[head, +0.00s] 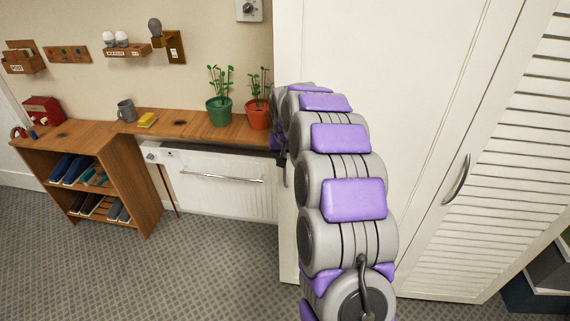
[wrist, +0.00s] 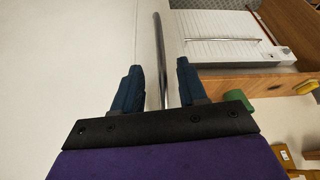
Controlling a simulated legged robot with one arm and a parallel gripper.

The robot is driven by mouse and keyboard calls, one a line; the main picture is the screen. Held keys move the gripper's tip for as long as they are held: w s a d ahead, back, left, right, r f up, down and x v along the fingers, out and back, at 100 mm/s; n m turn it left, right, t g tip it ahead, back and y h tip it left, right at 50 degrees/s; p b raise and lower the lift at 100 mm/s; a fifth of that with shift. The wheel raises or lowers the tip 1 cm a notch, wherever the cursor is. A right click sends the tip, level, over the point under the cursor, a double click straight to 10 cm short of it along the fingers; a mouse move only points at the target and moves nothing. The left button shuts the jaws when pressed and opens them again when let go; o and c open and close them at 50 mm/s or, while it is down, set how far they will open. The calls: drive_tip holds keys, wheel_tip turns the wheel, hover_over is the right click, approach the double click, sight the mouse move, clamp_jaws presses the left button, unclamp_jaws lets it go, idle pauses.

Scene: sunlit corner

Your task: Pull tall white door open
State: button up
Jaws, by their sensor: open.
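The tall white door (head: 420,70) fills the middle right of the head view, and its pale surface fills the left of the wrist view (wrist: 70,70). A long metal bar handle (wrist: 159,35) shows in the wrist view. My gripper (wrist: 158,67) is open, and the bar runs between its two blue fingers in the picture. I cannot tell how deep the bar sits or whether a finger touches it. In the head view my arm hides this handle and most of my gripper.
A louvred door (head: 520,150) stands at the right, with a curved handle (head: 457,180) near its left side. The carpet (head: 225,260) at lower left is clear.

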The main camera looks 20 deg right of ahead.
drive_tip(key=x, duration=0.4)
drive_tip(key=shift+w+f, duration=0.15)
drive_tip(key=shift+f, duration=0.25)
clamp_jaws()
